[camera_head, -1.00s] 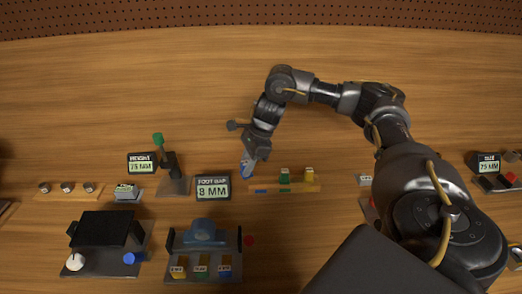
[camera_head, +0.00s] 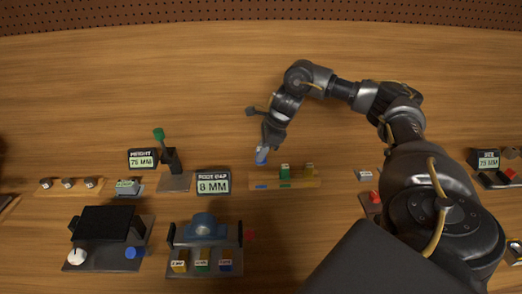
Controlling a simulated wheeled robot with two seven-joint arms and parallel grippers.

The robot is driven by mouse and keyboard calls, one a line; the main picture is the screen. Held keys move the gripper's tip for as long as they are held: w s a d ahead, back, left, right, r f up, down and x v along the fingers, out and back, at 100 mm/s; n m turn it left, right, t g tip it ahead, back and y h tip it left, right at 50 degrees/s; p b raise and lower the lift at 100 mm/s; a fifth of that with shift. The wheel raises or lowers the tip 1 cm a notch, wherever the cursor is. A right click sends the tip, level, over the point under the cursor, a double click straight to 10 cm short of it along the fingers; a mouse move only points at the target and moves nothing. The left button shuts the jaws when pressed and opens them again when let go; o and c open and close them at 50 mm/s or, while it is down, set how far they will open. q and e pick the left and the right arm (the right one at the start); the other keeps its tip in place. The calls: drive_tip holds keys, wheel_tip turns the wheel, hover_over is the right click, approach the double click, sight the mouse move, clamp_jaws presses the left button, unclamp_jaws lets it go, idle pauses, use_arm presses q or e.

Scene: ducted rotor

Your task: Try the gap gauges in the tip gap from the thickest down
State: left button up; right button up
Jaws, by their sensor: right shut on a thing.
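My right gripper (camera_head: 268,143) is shut on a blue gauge (camera_head: 262,156), which hangs from its fingertips above the wooden rack (camera_head: 310,183). The rack's left end has a blue marking and no gauge standing there. A green gauge (camera_head: 285,171) and a yellow gauge (camera_head: 309,170) stand in the rack, to the right of the held one. I cannot make out any label on the held gauge. A tip gap cannot be told with certainty from this view. My left gripper is not in view.
A "8 MM" display (camera_head: 213,182) stands left of the rack, and a "75 MM" display (camera_head: 143,159) is further left. A fixture with a blue block (camera_head: 204,227) and several coloured tabs lies in front. A black fixture (camera_head: 104,223) is front left. The table behind is clear.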

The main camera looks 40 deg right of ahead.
sight(261, 165)
drive_tip(key=shift+f+b, duration=1.7)
drive_tip(key=shift+f, duration=1)
drive_tip(key=shift+f+b, duration=0.95)
drive_tip(key=shift+f, duration=0.45)
drive_tip(key=o, duration=1.1)
drive_tip(key=shift+c, duration=0.2)
drive_tip(key=shift+r, duration=0.1)
drive_tip(key=v, duration=0.4)
drive_tip(key=shift+d+r+b, duration=0.1)
drive_tip(key=shift+r+b, duration=0.25)
drive_tip(key=shift+b, duration=0.05)
drive_tip(key=p+v, duration=0.2)
drive_tip(key=v, duration=0.4)
